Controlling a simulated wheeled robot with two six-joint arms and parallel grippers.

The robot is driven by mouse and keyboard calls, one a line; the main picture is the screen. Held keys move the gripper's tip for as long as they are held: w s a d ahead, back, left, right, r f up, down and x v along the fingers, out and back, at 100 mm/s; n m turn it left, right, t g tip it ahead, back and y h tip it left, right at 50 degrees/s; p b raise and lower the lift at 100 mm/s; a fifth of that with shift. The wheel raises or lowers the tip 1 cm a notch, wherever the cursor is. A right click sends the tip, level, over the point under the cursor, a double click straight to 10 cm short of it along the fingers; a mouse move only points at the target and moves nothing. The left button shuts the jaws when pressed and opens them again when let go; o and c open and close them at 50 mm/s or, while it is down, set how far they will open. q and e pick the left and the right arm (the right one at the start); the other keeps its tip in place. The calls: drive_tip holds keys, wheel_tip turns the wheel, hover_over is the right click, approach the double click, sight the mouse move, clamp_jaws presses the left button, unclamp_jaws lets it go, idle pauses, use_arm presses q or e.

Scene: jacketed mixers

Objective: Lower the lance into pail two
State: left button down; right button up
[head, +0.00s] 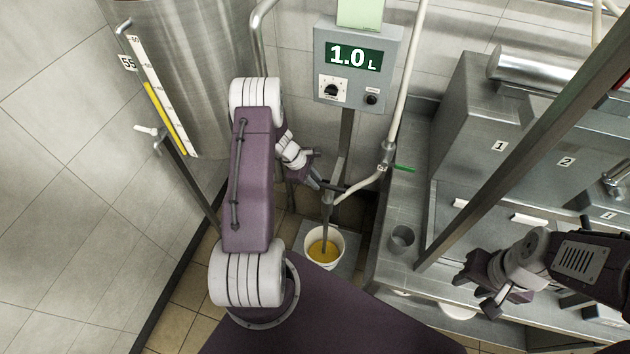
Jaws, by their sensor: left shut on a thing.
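A white pail (341,246) with amber liquid (322,251) stands on a grey floor plate below the display. No number shows on it. The grey lance (327,220) stands nearly upright, its lower part inside the pail's rim, reaching down to the liquid. Whether its tip touches the pail's bottom is hidden. My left gripper (327,187) is shut on the lance near its upper end, above the pail. My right gripper (476,290) is empty at the right, with its fingers apart, in front of the steel counter.
A steel vessel with a level gauge (160,100) is at left.

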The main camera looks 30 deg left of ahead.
use_arm(q)
drive_tip(key=c, duration=1.4)
unclamp_jaws()
drive_tip(key=shift+s+f, duration=0.15)
drive_tip(key=shift+f, duration=0.05)
drive_tip(key=shift+o, duration=0.4)
drive_tip(key=shift+r, duration=0.15)
drive_tip(key=v, duration=0.8)
drive_tip(key=shift+a+r, duration=0.25)
drive_tip(key=shift+r, duration=0.05)
